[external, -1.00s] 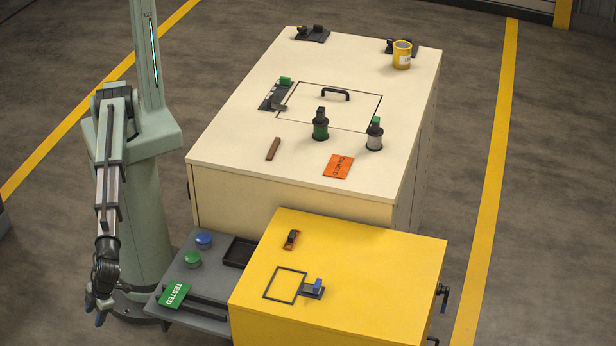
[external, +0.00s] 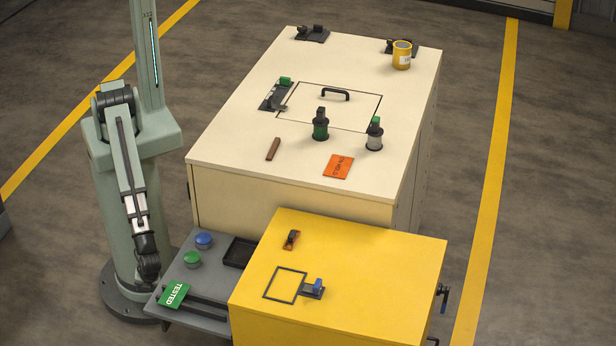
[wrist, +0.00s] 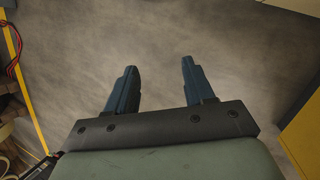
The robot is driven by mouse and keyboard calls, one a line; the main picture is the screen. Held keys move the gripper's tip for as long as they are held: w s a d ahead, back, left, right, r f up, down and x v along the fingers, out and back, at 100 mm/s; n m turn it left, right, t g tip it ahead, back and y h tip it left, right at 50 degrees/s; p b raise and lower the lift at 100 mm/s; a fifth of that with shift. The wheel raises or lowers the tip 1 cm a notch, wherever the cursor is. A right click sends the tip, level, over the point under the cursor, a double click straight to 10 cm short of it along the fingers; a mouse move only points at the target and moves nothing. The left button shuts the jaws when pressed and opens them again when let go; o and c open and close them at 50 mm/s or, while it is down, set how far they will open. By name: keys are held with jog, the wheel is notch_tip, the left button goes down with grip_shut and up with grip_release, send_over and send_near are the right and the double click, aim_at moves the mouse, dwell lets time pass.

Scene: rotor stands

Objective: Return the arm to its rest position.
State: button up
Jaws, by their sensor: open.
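My gripper (wrist: 157,85) shows in the wrist view with its two blue fingers apart and nothing between them. Bare grey floor lies beyond the fingers. In the external view my arm hangs down in front of its column, at the left of the grey side shelf (external: 197,318). The wrist end is beside the shelf's left edge, near the green TESTED card (external: 173,295). The fingers themselves are hidden or too small to make out in the external view.
A yellow cabinet (external: 390,270) stands right of the shelf, with a cream cabinet (external: 240,150) behind it. The shelf bears a blue button (external: 204,240), a green button (external: 193,259) and a black tray (external: 233,262). Open floor lies left of my base.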

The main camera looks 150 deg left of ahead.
jog(key=s+a+f+n+g, duration=0.1)
jog(key=s+a, duration=0.3)
jog(key=s, duration=0.5)
jog(key=s+a+f+n+g+y, duration=0.1)
jog(key=s+a+f+n, duration=0.1)
jog(key=s, duration=0.8)
jog(key=shift+a+n, duration=0.9)
